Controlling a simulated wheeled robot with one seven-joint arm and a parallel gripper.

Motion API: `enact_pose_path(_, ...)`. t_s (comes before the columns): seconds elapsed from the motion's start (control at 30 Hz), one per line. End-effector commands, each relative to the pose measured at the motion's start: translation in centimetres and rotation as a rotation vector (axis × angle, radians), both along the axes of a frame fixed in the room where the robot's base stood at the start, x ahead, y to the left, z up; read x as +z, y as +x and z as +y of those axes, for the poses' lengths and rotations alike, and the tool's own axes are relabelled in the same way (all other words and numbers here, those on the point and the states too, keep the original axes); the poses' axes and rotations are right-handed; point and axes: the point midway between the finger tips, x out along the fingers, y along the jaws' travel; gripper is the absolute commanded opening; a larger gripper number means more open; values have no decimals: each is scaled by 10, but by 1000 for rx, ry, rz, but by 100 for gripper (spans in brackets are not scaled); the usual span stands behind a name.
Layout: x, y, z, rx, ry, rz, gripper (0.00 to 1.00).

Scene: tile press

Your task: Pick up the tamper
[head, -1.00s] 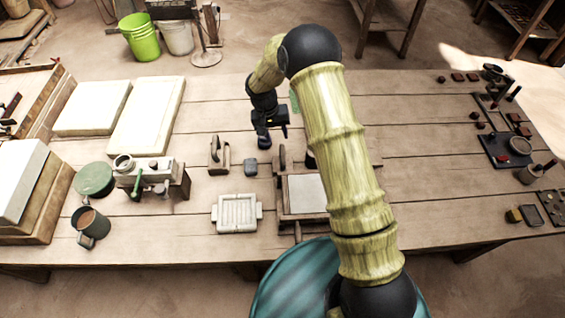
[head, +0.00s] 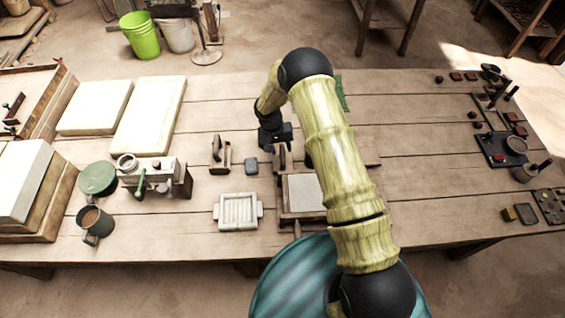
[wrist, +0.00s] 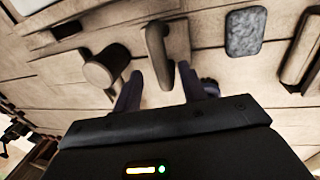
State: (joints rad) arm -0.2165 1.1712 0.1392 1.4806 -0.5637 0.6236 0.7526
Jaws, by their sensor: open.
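A dark brown upright handled piece (head: 282,160), which looks like the tamper, stands at the back left of the wooden press frame (head: 287,217). In the wrist view its curved handle (wrist: 158,45) rises beside a pale wooden block, and it appears between my two fingertips. My gripper (head: 280,141) is low over the bench just behind it; its fingers (wrist: 160,88) are apart with nothing held. I cannot tell whether they touch the handle. A rounded wooden knob (wrist: 104,68) stands to the left in the wrist view; my arm hides it in the head view.
A grey speckled block (head: 251,165) and a wooden piece with a handle (head: 219,155) lie to the left. A small machine (head: 155,172) and a mug (head: 94,224) stand farther left.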

Motion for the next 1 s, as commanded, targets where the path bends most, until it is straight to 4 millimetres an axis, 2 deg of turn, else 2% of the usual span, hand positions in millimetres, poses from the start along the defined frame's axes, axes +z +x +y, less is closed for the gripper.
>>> enact_pose_path(0.3, -34, 1, -5, -1, 0, 3, 42)
enact_pose_path(0.4, -39, 1, -6, 0, 0, 1, 42)
enact_pose_path(0.93, -41, 1, -6, 0, 0, 1, 42)
enact_pose_path(0.97, -41, 1, -6, 0, 0, 1, 38)
enact_pose_path(1.0, -41, 1, -6, 0, 0, 1, 30)
